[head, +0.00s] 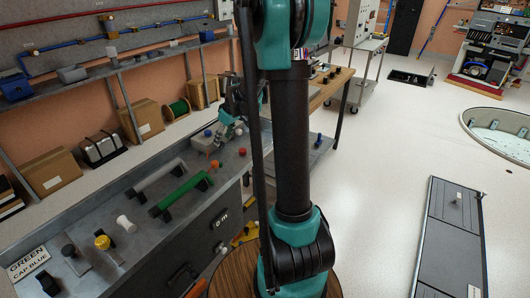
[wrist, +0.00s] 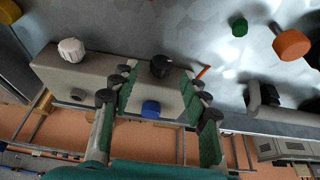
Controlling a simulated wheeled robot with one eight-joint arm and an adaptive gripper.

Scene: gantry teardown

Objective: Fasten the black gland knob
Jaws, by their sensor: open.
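The black gland knob (wrist: 160,66) sits on a grey block (wrist: 172,92) in the wrist view. A blue knob (wrist: 151,109) is on another face of the same block. My gripper (wrist: 160,84) is open, with one finger on each side of the block and the black knob between the fingertips. I cannot tell whether the fingers touch anything. In the head view my gripper (head: 236,108) is low over the bench's far end, partly hidden by my arm. The black knob cannot be made out there.
A second grey block (wrist: 90,76) with a white knob (wrist: 71,49) stands beside it. An orange knob (wrist: 291,44) and a green knob (wrist: 239,26) are on the bench at upper right. A green handle (head: 181,194) and a grey handle (head: 156,178) lie along the bench (head: 140,235).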

